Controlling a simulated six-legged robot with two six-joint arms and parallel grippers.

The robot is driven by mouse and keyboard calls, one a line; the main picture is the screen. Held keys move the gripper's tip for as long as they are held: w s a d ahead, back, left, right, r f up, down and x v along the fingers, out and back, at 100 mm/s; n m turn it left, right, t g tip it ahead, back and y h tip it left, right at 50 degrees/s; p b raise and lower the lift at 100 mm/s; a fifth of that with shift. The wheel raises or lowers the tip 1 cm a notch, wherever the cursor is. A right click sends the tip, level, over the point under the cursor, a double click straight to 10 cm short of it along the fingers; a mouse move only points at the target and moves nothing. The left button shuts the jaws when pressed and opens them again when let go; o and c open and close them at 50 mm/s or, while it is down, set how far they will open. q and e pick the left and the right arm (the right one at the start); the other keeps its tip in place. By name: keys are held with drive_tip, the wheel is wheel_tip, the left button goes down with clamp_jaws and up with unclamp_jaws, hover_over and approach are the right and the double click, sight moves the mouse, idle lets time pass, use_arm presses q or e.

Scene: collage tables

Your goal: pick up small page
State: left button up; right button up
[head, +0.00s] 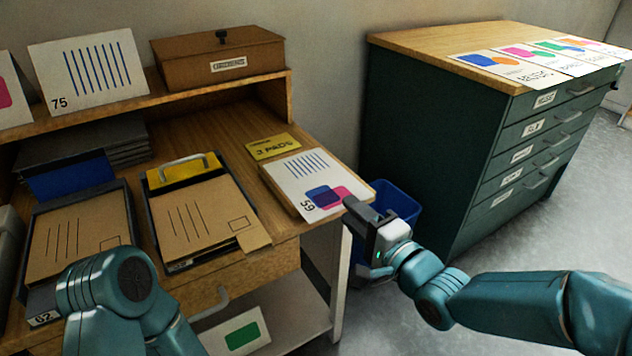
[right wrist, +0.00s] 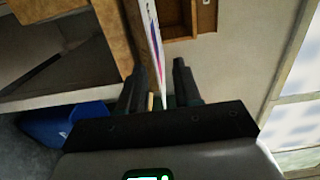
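The small page (head: 296,172) is white with blue stripes, overlapping blue and pink shapes and the number 59. It lies flat at the right end of the wooden desk, near its edge. My right gripper (head: 356,214) is at that edge, by the page's near right corner. In the right wrist view the page (right wrist: 155,45) shows nearly edge-on, reaching between the two spread fingers of the gripper (right wrist: 160,85). There are gaps on both sides, so the fingers look open around it. My left arm shows at the lower left of the head view; its gripper does not show.
A yellow card (head: 272,146) lies behind the page. A brown box (head: 218,60) and a striped page 75 (head: 88,70) stand on the shelf. A blue bin (head: 397,200) and a green cabinet (head: 440,150) are to the right.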

sight(339, 200)
drive_tip(key=x, duration=0.3)
drive_tip(key=b+x, duration=0.1)
drive_tip(key=shift+w+a+f, duration=0.15)
drive_tip(key=shift+w+f, duration=0.2)
drive_tip(key=shift+f, duration=0.05)
drive_tip(key=shift+w+a+r, duration=0.15)
drive_tip(key=shift+w, duration=0.05)
clamp_jaws()
